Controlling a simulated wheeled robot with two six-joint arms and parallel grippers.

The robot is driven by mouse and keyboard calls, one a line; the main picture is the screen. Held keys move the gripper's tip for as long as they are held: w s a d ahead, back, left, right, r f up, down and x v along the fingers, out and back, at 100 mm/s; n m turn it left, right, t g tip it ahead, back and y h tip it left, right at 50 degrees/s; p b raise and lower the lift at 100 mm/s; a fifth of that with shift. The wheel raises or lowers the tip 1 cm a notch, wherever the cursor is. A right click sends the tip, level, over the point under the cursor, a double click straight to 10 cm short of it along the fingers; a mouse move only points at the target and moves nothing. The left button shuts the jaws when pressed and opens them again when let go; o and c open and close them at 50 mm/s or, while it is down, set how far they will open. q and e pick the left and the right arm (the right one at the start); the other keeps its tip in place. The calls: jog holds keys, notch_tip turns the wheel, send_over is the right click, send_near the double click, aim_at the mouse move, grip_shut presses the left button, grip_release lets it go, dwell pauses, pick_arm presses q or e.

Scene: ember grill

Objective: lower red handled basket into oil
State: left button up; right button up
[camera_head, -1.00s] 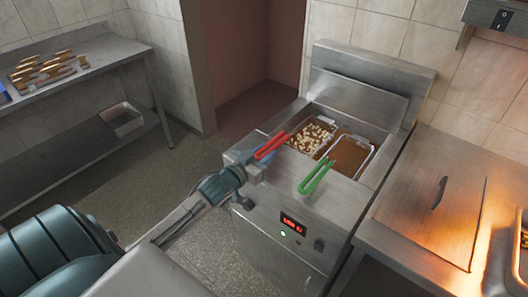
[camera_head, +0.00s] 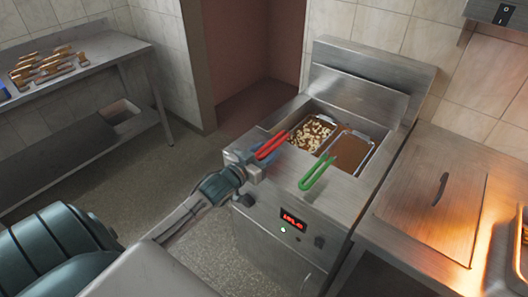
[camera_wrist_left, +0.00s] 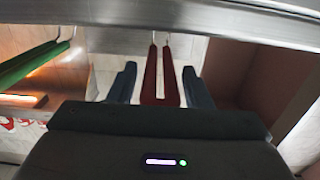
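The red-handled basket (camera_head: 312,133) sits in the left part of the fryer well in the head view. Its pale pieces lie partly under the brown oil. Its red handle (camera_head: 272,146) sticks out over the front edge, and in the left wrist view the handle (camera_wrist_left: 151,78) stands between the fingers. My left gripper (camera_head: 250,162) is at the handle's near end. In the left wrist view its fingers (camera_wrist_left: 160,84) stand apart, with a narrow gap on each side of the handle. My right gripper is not in view.
A green-handled basket (camera_head: 317,172) hangs in the right part of the well. The fryer front (camera_head: 285,205) carries a lit red display. A steel counter with a lid (camera_head: 432,208) is at right. A shelf table (camera_head: 90,84) with browned pieces is at left.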

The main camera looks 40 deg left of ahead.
pick_arm(q)
jog(key=shift+o, duration=0.9)
jog(key=shift+f, duration=0.1)
jog(key=shift+s+a, duration=0.1)
jog(key=shift+s, duration=0.05)
jog(key=shift+s, duration=0.3)
jog(key=s+b, duration=0.2)
jog(key=s, duration=0.8)
jog(key=shift+a+r, duration=0.35)
